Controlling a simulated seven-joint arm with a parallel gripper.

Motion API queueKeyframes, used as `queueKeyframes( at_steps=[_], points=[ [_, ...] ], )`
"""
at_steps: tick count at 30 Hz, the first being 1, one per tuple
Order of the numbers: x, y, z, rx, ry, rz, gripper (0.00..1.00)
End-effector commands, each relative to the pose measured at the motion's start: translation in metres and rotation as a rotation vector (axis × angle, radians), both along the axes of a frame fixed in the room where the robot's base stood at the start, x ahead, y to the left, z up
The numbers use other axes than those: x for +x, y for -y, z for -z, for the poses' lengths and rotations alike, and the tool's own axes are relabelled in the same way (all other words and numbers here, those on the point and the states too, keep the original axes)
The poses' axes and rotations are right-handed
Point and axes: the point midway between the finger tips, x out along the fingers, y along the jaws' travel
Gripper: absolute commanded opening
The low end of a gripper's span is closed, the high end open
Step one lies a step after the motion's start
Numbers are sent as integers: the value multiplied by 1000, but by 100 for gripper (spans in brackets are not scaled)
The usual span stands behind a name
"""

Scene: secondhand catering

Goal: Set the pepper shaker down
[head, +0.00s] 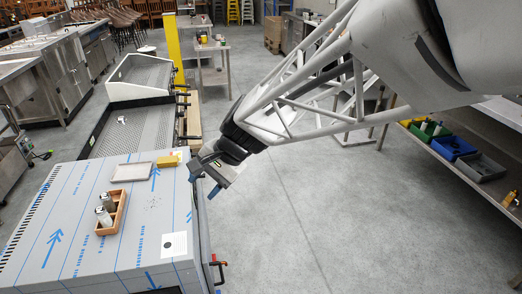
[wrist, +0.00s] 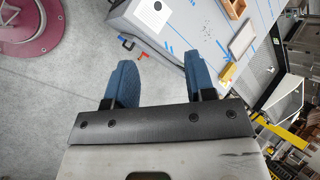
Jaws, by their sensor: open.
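Two shakers with light bodies and dark parts, (head: 104,215) and (head: 109,200), stand side by side in a small wooden tray (head: 122,208) on the metal worktop (head: 85,240). I cannot tell which is the pepper shaker. The wooden tray also shows at the top edge of the wrist view (wrist: 234,8), where the shakers are not clearly visible. My gripper (head: 204,184) is off the worktop's right edge, apart from the tray. In the wrist view its two blue fingers (wrist: 160,75) are spread wide with nothing between them.
A yellow sponge-like block (head: 168,161) and a shallow pale tray (head: 132,172) lie at the worktop's far edge, near my gripper. A white card (head: 174,245) lies at the front right. A red handle (head: 217,263) juts from the side. Worktop around the wooden tray is mostly clear.

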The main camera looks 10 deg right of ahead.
Motion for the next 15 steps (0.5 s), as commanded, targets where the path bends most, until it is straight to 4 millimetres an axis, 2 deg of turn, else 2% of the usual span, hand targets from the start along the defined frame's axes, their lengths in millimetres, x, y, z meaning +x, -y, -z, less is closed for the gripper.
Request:
queueKeyframes(
  at_steps=[3, 15],
  points=[
    [-29, 34, -10, -104, 85, -86, 50],
    [-120, 138, -27, -496, 298, -376, 50]
  ],
)
